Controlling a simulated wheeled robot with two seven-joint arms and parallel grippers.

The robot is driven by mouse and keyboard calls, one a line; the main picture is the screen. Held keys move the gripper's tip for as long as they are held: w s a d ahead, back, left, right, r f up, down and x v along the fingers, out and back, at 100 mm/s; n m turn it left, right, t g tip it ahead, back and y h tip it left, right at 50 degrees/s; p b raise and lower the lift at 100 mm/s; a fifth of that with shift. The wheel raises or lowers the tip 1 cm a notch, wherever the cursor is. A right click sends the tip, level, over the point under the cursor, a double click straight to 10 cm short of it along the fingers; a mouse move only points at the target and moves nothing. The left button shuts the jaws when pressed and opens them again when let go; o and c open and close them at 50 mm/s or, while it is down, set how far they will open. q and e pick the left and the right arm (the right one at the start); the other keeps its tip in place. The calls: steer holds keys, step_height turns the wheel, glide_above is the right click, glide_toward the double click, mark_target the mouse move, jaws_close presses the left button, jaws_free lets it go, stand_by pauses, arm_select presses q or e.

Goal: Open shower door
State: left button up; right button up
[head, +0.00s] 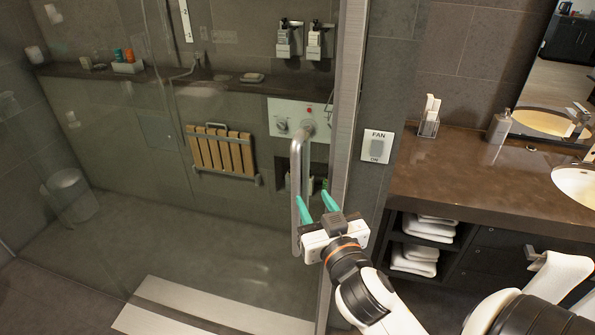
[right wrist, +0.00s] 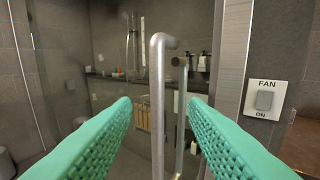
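The glass shower door (head: 215,200) fills the left and middle of the head view and looks closed. Its vertical metal handle (head: 298,185) is near the door's right edge, beside the metal frame post (head: 345,110). My right gripper (head: 315,206) is at the handle's lower part, with its teal fingers open. In the right wrist view, the handle (right wrist: 158,100) stands between the two spread fingers (right wrist: 160,105), with a gap visible on each side. I cannot tell whether either finger touches it. My left gripper is not in view.
A fan switch plate (head: 377,147) is on the wall right of the post. A brown vanity counter (head: 470,185) with a sink (head: 575,183) and shelved towels (head: 428,228) stands at the right. Behind the glass are a wooden folding seat (head: 220,152) and a bin (head: 72,195).

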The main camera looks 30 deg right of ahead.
mark_target(297, 174)
steer(key=b+x, duration=0.4)
steer(key=shift+w+a+f+b, duration=0.15)
steer(key=shift+w+f+b, duration=0.2)
steer(key=shift+w, duration=0.1)
steer(key=x, duration=0.1)
steer(key=p+x, duration=0.1)
steer(key=x, duration=0.1)
steer(key=p+x, duration=0.1)
steer(key=x, duration=0.1)
steer(key=shift+r, duration=0.35)
steer(key=shift+w+d+f, duration=0.1)
steer(key=shift+w+d, duration=0.1)
steer(key=shift+w, duration=0.4)
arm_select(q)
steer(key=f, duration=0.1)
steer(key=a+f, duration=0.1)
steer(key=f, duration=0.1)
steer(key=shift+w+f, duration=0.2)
arm_select(e)
jaws_close()
